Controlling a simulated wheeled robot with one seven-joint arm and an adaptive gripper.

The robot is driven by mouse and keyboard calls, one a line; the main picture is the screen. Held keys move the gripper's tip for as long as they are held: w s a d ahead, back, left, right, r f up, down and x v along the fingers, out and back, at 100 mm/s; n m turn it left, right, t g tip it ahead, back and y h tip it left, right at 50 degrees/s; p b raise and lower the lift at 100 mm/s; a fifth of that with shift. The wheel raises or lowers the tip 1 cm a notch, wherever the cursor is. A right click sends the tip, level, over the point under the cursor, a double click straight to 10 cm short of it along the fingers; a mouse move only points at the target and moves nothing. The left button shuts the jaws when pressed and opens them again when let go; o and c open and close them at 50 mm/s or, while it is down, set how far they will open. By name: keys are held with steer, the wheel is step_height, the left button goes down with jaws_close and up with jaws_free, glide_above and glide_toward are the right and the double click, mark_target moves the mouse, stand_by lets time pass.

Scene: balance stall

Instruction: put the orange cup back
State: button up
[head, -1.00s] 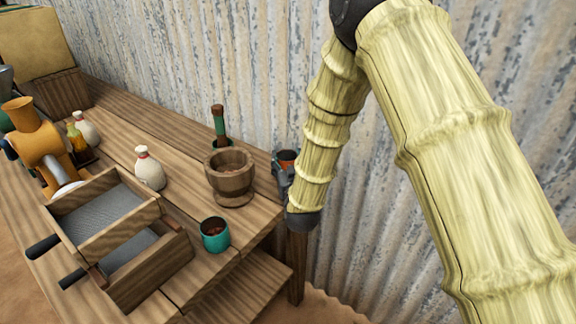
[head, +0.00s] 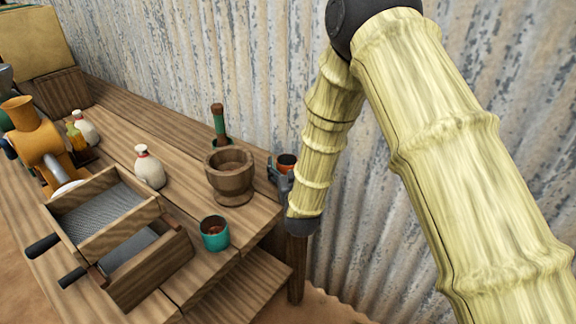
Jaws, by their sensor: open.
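I cannot see clearly what the cup rests on.
A wooden mortar (head: 231,181) stands just left of my gripper, with a green-based pestle-like piece (head: 219,124) behind it. A teal cup (head: 215,234) stands near the front edge.

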steer(key=shift+r, duration=0.15)
steer(key=s+d+b, duration=0.1)
steer(key=s+d, duration=0.1)
steer(key=s, duration=1)
